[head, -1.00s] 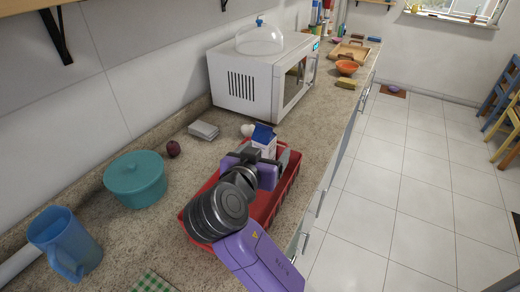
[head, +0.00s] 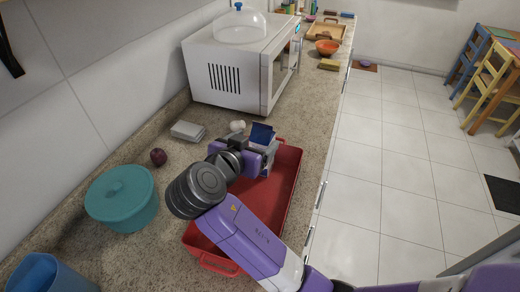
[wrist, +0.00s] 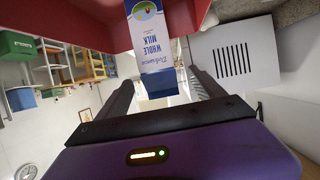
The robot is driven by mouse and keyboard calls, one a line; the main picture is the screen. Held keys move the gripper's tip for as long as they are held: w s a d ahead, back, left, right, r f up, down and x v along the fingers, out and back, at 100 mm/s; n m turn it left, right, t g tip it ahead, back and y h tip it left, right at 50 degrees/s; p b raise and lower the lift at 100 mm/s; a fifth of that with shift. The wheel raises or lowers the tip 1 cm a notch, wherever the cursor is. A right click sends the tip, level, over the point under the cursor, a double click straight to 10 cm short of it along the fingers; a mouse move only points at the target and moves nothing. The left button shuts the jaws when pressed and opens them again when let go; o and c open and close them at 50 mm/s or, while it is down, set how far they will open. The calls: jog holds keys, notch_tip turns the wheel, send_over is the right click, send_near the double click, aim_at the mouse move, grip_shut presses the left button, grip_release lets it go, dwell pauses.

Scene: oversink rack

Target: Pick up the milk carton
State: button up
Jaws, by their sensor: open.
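The milk carton (head: 262,134), white with a dark blue top, stands in the red tray (head: 287,184). In the wrist view the carton (wrist: 150,42) appears upside down with its printed side facing me, its blue top between my two spread fingers. My gripper (wrist: 160,80) is open, with a gap visible on each side of the carton's top. In the head view my gripper (head: 264,155) is at the carton and hides its lower part. I cannot tell whether a finger touches it.
A white microwave (head: 222,72) with a glass dome (head: 240,25) stands behind the tray. A teal pot (head: 122,198), a dark red fruit (head: 158,157), folded grey cloths (head: 188,131) and a blue jug (head: 45,275) are to the left.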

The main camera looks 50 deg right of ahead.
aim_at(259, 139)
jog(key=shift+p+x, duration=0.65)
jog(key=shift+x, duration=2)
jog(key=shift+s+f, duration=0.1)
grip_shut()
